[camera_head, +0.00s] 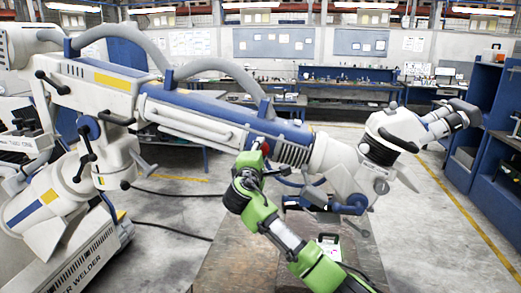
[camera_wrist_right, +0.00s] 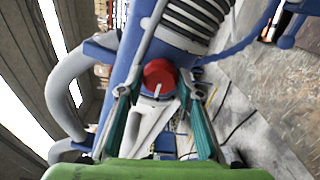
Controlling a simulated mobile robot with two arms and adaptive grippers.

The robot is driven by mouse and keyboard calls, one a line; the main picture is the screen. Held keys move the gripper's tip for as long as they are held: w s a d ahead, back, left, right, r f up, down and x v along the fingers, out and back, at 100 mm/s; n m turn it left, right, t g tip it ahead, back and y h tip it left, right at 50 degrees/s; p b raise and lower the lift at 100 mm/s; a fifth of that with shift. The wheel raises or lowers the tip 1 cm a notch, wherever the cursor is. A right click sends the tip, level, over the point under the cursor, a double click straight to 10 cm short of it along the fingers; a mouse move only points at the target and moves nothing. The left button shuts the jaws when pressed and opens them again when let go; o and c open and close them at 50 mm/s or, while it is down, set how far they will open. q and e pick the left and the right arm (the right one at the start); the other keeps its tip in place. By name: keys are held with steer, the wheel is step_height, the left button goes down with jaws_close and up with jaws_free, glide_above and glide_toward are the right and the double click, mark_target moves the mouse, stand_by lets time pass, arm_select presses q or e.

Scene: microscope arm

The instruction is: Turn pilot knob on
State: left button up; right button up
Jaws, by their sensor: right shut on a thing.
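The pilot knob is a red round knob (camera_wrist_right: 160,74) with a white pointer mark, set on the blue and white microscope arm (camera_head: 215,115). In the head view, a small red part of the knob (camera_head: 265,147) shows at the arm's underside. My right gripper (camera_head: 258,156), on a green arm, reaches up to it from below. In the right wrist view, the teal fingers of my right gripper (camera_wrist_right: 157,88) stand on both sides of the knob and are closed on it. The white mark points down in that view. My left gripper is not in view.
The arm's white head (camera_head: 395,135) extends to the right, and its jointed base (camera_head: 75,190) stands at the left. Grey hoses (camera_head: 215,68) loop above the arm. Blue shelving (camera_head: 490,130) stands at the right. Concrete floor is open behind the arm.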

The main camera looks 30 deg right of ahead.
stand_by(0.4)
steer(key=o, duration=1.1)
steer(key=v, duration=1.2)
steer(key=shift+f, duration=0.1)
